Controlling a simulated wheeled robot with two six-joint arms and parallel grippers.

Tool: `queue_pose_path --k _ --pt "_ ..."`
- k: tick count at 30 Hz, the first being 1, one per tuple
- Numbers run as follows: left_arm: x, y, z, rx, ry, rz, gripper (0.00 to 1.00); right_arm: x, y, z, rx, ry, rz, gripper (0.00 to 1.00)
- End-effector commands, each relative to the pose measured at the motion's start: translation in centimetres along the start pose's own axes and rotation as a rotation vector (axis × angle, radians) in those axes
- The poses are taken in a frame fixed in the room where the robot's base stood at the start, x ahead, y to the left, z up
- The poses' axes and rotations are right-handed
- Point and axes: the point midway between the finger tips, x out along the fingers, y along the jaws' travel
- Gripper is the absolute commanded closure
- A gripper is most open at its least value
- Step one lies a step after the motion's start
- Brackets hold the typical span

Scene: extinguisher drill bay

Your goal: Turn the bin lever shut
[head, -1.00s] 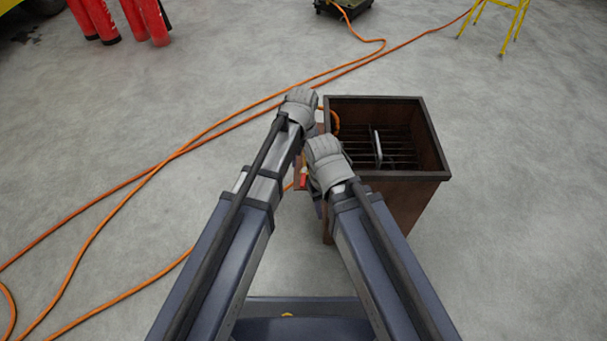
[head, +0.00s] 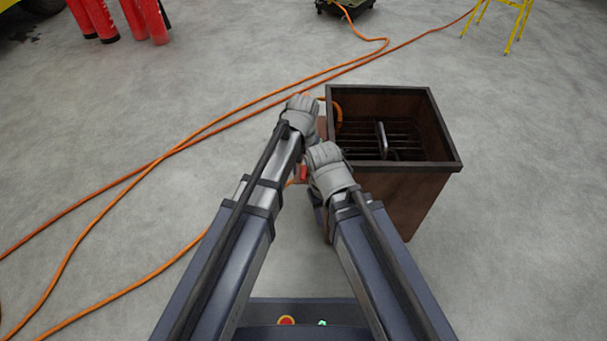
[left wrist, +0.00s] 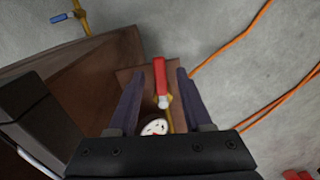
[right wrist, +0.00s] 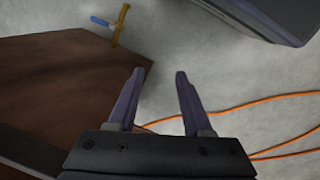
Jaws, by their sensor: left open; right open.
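The brown bin (head: 405,195) stands right of my grippers, open on top with a dark grate inside. A red lever (left wrist: 160,78) with a pale round end points between the left gripper's fingers, beside a brass pipe; contact is not clear. It shows small in the head view (head: 304,172). A blue-handled brass valve (left wrist: 62,18) sits farther off, also in the right wrist view (right wrist: 100,21). My left gripper (left wrist: 160,72) is open around the red lever. My right gripper (right wrist: 160,73) is open and empty near the bin's corner. Gloves hide the fingers in the head view.
A white-faced gauge (left wrist: 155,127) sits just below the red lever. Orange hoses (head: 160,160) cross the floor at left. Red extinguishers (head: 120,18) and a yellow stand (head: 517,22) stand at the back. The floor right of the bin is clear.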

Motion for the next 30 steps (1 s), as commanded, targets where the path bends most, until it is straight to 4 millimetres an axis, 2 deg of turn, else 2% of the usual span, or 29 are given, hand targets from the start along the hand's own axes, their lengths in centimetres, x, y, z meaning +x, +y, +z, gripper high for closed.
queue_pose_path --k 9,22,30 --pt "0.22 0.00 0.00 0.000 0.000 0.000 0.51 0.22 -0.03 -0.01 0.001 0.000 0.000 0.50" --pt "0.23 0.00 0.00 0.000 0.000 0.000 0.99 0.23 -0.03 -0.01 0.001 0.000 0.000 0.50" --pt "0.23 0.00 0.00 0.000 0.000 0.000 1.00 0.23 -0.03 -0.01 0.001 0.000 0.000 0.50"
